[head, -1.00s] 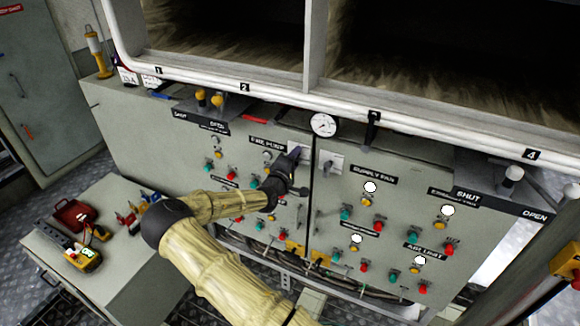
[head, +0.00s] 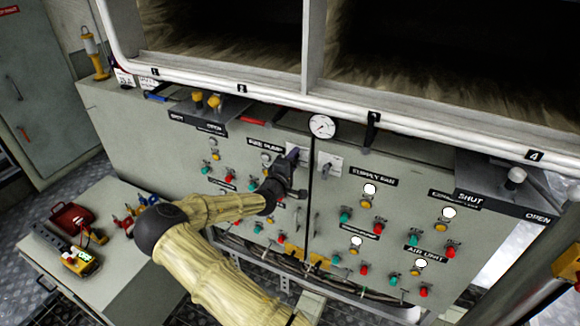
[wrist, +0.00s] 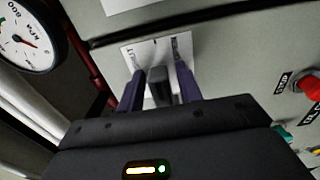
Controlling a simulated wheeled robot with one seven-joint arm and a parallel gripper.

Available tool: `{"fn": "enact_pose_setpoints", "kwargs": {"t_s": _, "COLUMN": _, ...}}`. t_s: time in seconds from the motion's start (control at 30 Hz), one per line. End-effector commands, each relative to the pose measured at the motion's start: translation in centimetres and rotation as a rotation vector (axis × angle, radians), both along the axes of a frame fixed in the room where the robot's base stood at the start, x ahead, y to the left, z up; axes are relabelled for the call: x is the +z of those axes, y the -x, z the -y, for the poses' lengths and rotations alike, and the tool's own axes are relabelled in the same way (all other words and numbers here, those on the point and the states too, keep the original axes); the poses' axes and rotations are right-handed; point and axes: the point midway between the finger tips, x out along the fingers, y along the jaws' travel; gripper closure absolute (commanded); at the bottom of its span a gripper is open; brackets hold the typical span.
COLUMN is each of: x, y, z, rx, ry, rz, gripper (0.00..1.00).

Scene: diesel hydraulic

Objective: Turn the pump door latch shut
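The pump door latch is a dark grey knob (wrist: 157,84) on a white plate (wrist: 151,53) with dark markings; the plate also shows in the head view (head: 304,156), on the upper right corner of the fire pump door (head: 222,150). My gripper (wrist: 159,92) is at the latch, with one dark purple finger on each side of the knob. Narrow gaps seem to show between knob and fingers, so it looks open around the knob. In the head view my gripper (head: 293,155) hides the knob. Contact deeper between the fingers cannot be seen.
A similar latch plate (head: 330,162) is on the supply fan door (head: 385,225) to the right. A round pressure gauge (head: 321,126) and a white rail (head: 300,104) are just above. Buttons dot both doors. A side table (head: 120,290) holding tools stands at left.

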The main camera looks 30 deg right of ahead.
Motion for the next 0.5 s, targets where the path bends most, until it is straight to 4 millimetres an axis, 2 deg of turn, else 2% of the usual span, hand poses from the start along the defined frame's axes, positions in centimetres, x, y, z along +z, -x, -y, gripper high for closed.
{"fn": "enact_pose_setpoints", "kwargs": {"t_s": 0.23, "x": 0.04, "y": 0.67, "z": -1.05, "rx": 0.002, "ry": -0.001, "rz": 0.003, "gripper": 0.67}}
{"fn": "enact_pose_setpoints", "kwargs": {"t_s": 0.5, "x": -0.13, "y": 0.83, "z": -1.06, "rx": -0.001, "ry": -0.004, "rz": 0.000, "gripper": 0.67}}
